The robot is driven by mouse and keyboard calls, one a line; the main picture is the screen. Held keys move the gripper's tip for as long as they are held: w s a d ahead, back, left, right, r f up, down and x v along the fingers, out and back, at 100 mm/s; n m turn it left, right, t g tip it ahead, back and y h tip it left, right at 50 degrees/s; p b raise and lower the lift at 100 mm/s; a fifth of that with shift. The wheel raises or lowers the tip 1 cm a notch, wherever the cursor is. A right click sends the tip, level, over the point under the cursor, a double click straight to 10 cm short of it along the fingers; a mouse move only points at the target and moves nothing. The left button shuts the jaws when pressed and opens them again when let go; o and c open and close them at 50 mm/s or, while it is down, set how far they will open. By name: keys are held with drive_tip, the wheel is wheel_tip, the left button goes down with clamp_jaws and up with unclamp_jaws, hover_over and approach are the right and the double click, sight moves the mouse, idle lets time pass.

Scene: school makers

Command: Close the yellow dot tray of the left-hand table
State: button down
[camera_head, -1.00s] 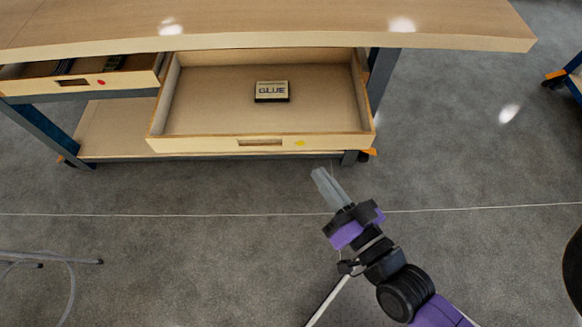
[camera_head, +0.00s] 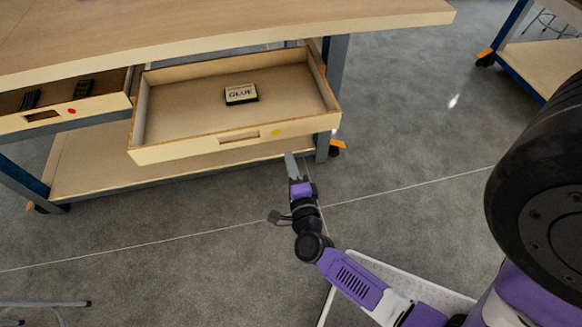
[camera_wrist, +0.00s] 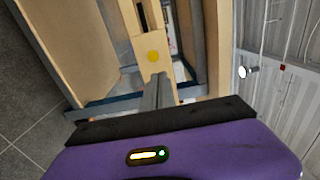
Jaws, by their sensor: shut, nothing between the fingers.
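The yellow dot tray (camera_head: 170,153) is a wooden drawer pulled out from under the table (camera_head: 250,30). Its yellow dot (camera_head: 277,132) is on the front panel, right of the handle slot (camera_head: 239,136). A box marked GLUE (camera_head: 241,94) lies inside it. My gripper (camera_head: 290,158) is shut and empty, in front of and below the right part of the tray front, with no contact I can make out. In the wrist view the yellow dot (camera_wrist: 153,56) is just beyond my gripper's fingers (camera_wrist: 157,82).
A red dot tray (camera_head: 62,114) with dark items inside is to the left, also partly out. A lower shelf (camera_head: 100,170) and the table leg (camera_head: 331,90) are behind. Another table (camera_head: 545,70) stands at the far right. Open floor (camera_head: 420,130) lies between the tables.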

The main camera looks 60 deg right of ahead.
sight(281, 129)
drive_tip(key=x, duration=0.9)
drive_tip(key=shift+w+d, duration=0.15)
drive_tip(key=shift+d, duration=0.1)
drive_tip(key=b+x, duration=0.9)
drive_tip(key=x, duration=1.7)
drive_tip(key=shift+w+d, duration=0.5)
drive_tip(key=shift+d, duration=0.05)
drive_tip(key=shift+w+d+r, duration=0.15)
drive_tip(key=shift+w+r, duration=0.05)
